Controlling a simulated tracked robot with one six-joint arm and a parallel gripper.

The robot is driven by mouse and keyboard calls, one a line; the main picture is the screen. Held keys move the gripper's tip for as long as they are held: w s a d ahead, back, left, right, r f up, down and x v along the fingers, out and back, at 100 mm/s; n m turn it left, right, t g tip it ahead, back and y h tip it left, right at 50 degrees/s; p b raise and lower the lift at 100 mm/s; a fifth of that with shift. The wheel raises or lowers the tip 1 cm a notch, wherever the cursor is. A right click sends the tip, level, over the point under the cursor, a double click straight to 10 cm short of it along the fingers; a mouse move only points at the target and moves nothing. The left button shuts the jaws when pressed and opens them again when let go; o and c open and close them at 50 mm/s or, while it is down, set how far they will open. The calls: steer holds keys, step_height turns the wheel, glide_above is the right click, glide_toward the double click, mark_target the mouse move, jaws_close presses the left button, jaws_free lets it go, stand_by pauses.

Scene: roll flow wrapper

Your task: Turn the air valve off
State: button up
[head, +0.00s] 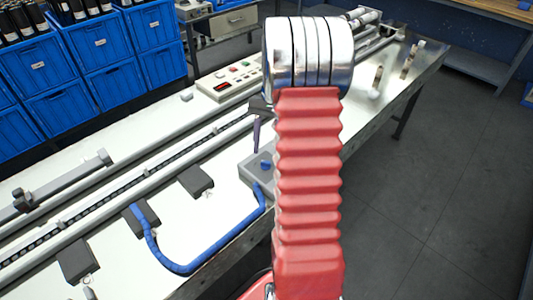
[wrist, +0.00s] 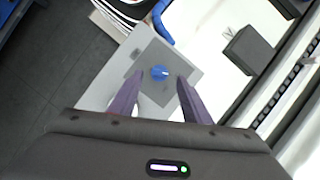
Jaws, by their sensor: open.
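The air valve is a small round blue knob (head: 266,163) on a grey box (head: 246,173) at the near edge of the white machine bed. In the head view one purple finger (head: 256,134) points down just above the box, apart from the knob. My red arm hides the rest of the gripper.
A blue hose (head: 178,268) curves from the box to a dark block on the bed. A long rail (head: 130,196) and a button panel (head: 230,81) lie behind. Blue crates (head: 100,45) stand at the back left. The floor at the right is clear.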

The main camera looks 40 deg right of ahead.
steer(key=v, duration=1)
steer(key=shift+r, duration=0.2)
steer(key=shift+w+f, duration=0.1)
steer(key=shift+w, duration=0.05)
step_height(320, 180, down, 4)
steer(key=s+a+n+h, duration=0.1)
steer(key=s+a+r+n+t+h, duration=0.1)
steer(key=s+a+r+n+t, duration=0.1)
steer(key=a, duration=0.8)
steer(key=s+a+r+n+t+h, duration=0.1)
steer(key=s+a+r+n+t, duration=0.2)
steer(key=s+a, duration=0.4)
steer(key=s+a+r+n+t+h, duration=0.1)
steer(key=s+a+r+n+t, duration=0.2)
steer(key=a, duration=1.2)
steer(key=shift+s+r+n, duration=0.65)
steer(key=shift+r+n, duration=0.15)
steer(key=shift+n, duration=0.4)
